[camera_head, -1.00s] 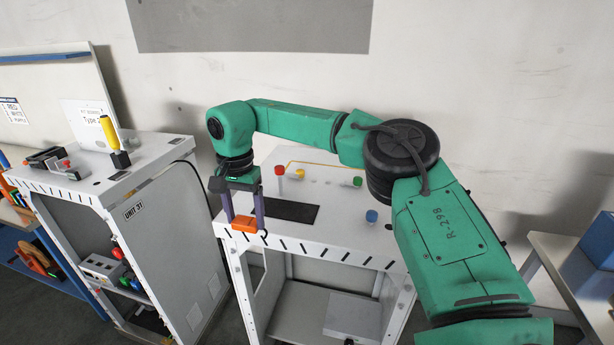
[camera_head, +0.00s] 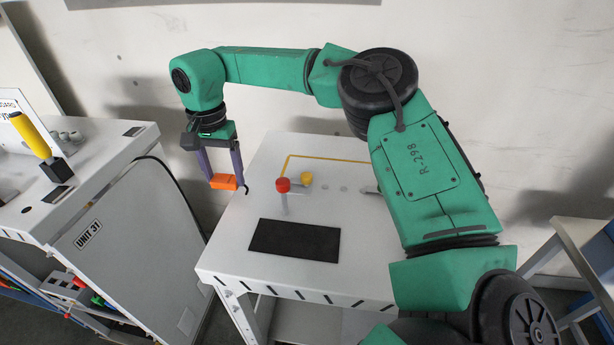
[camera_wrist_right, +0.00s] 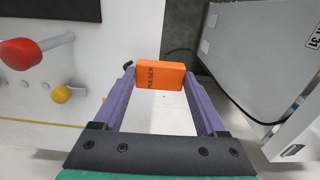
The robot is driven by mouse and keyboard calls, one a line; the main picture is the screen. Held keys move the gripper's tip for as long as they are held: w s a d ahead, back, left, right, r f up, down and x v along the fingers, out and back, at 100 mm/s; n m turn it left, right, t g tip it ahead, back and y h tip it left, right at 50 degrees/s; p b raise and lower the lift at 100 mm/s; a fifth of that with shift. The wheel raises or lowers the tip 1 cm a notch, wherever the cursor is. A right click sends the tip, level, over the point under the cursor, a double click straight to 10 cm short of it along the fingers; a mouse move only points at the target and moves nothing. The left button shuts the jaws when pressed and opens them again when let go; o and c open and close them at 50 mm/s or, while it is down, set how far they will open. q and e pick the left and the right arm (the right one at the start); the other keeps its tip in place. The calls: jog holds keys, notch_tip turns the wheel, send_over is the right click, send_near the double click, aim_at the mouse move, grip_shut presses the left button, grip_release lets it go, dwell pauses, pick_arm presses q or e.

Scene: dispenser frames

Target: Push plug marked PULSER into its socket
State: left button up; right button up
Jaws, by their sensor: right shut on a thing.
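An orange plug (camera_head: 224,182) is between the purple fingers of my right gripper (camera_head: 222,178), which is shut on it. The plug is held at the left edge of the white table (camera_head: 225,255), left of the red knob. A short black hooked piece shows at the plug's right end in the head view. I cannot make out a matching socket in either view. My left gripper is not in view.
On the table stand a red knob (camera_head: 283,185), a yellow knob (camera_head: 307,178) and a black flat panel (camera_head: 295,241). A white cabinet marked UNIT 31 (camera_head: 88,234) stands to the left, with a yellow-handled lever (camera_head: 32,137) on top. A dark cable runs down its side.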

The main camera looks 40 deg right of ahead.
jog(key=shift+s+d+r, duration=0.15)
jog(key=shift+s+d, duration=0.1)
jog(key=shift+s, duration=0.3)
jog(key=shift+s+d+r, duration=0.1)
jog(key=shift+s+d, duration=0.1)
jog(key=shift+s, duration=0.3)
jog(key=s+d, duration=0.1)
jog(key=d, duration=0.1)
jog(key=s+d+f, duration=0.1)
jog(key=s+d, duration=0.1)
jog(key=shift+s+d+b, duration=0.1)
jog(key=shift+s+b, duration=0.15)
jog(key=shift+b, duration=0.15)
send_over(304, 206)
jog(key=w, duration=0.1)
jog(key=shift+a+r, duration=0.3)
jog(key=shift+a, duration=0.15)
jog(key=shift+s+d+f, duration=0.1)
jog(key=shift+s+d, duration=0.4)
notch_tip(304, 206, down, 4)
jog(key=b, duration=0.3)
jog(key=shift+r, duration=0.25)
jog(key=shift+f, duration=0.2)
jog(key=o, duration=1.4)
jog(key=shift+r, duration=0.1)
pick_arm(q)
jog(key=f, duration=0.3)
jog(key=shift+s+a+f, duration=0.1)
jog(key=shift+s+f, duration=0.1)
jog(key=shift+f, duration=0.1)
